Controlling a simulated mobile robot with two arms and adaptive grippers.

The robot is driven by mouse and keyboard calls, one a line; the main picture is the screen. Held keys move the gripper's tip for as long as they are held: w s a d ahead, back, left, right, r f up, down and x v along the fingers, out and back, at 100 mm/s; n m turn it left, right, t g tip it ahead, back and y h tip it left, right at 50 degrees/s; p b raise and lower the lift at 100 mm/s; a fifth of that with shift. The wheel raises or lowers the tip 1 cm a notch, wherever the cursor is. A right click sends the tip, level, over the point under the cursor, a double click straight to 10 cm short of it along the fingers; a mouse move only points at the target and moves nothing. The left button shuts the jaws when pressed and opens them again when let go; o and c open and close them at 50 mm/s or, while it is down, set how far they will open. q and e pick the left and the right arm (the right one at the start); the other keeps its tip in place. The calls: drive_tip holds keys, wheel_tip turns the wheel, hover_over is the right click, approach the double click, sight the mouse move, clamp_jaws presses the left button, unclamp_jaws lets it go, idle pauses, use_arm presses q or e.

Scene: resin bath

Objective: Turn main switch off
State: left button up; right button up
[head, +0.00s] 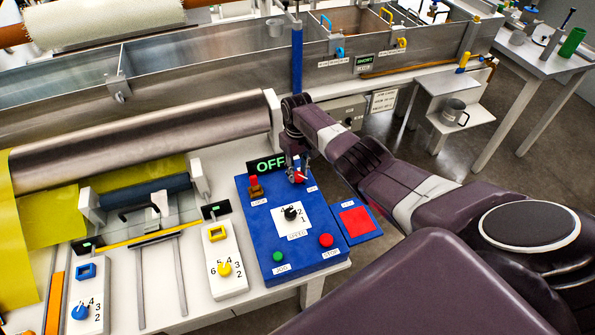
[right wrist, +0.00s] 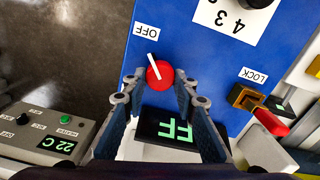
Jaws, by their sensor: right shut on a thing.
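The main switch is a round red knob with a white pointer, at the top right of the blue control panel (head: 262,240). It shows in the head view (head: 299,178) and in the right wrist view (right wrist: 160,75). Its pointer is turned toward the label OFF (right wrist: 146,32). My right gripper (head: 297,168) reaches down over the panel's far right corner and is shut on the knob, one finger on each side. The black display (head: 265,165) behind the panel reads OFF in green; the fingers partly hide it in the right wrist view. My left gripper is out of view.
The red lock switch (head: 254,187) stands left of the knob. A speed dial (head: 291,213), green button (head: 278,256) and red stop button (head: 326,240) lie nearer. A red pad (head: 355,220) is at the right. A metal roller (head: 140,141) and resin bath lie behind.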

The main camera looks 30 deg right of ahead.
sight(298, 174)
drive_tip(key=shift+w+r, duration=0.1)
drive_tip(key=shift+r, duration=0.05)
drive_tip(key=o, duration=1)
drive_tip(key=shift+c, duration=0.2)
drive_tip(key=shift+o, duration=1)
wheel_tip(298, 174, up, 12)
